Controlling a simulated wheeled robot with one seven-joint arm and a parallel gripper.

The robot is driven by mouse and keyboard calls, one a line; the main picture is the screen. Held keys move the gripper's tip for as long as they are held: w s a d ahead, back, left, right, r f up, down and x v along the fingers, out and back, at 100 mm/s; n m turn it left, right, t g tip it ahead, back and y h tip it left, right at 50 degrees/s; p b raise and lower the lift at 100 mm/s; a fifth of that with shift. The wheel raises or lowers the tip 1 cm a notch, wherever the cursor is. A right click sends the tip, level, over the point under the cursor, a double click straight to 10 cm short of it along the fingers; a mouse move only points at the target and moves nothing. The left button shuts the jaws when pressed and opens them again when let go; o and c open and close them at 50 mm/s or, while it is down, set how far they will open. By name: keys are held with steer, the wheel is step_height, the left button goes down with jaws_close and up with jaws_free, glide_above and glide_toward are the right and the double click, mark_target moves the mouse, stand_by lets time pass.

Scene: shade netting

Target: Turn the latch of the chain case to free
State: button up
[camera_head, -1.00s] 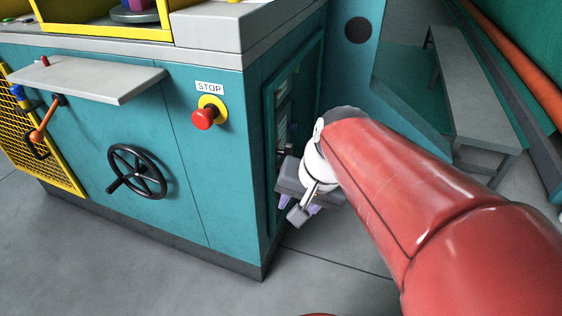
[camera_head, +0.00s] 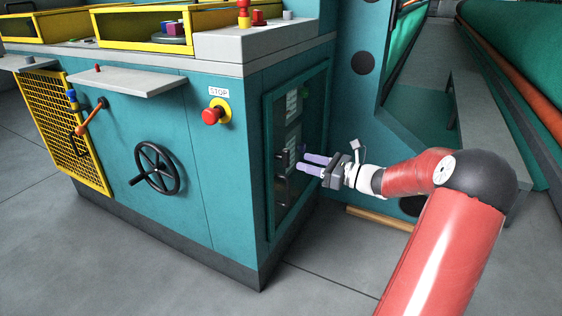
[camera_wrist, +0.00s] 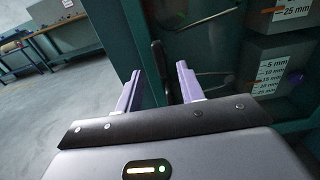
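The chain case is the teal framed door (camera_head: 268,150) with a dark see-through panel on the machine's right side. A small dark fitting (camera_head: 281,157), likely the latch, sits at the door's near edge, with a dark upright handle (camera_head: 282,190) just below it. My gripper (camera_head: 300,163) is in front of the door, its two purple fingers pointing left towards these fittings. In the wrist view my gripper (camera_wrist: 158,70) is open, with a dark upright bar (camera_wrist: 157,60) seen between the fingers. I cannot tell whether that bar is latch or handle, or whether it is touched.
The machine's front carries a red stop button (camera_head: 212,115), a black handwheel (camera_head: 157,169), an orange lever (camera_head: 90,117) and a yellow mesh guard (camera_head: 62,115). Grey boxes with millimetre labels (camera_wrist: 272,75) show behind the panel. The floor in front is clear.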

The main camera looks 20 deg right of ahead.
mark_target(289, 158)
steer(key=x, duration=0.7)
steer(key=shift+w+a, duration=0.15)
steer(key=shift+w, duration=0.1)
jaws_close()
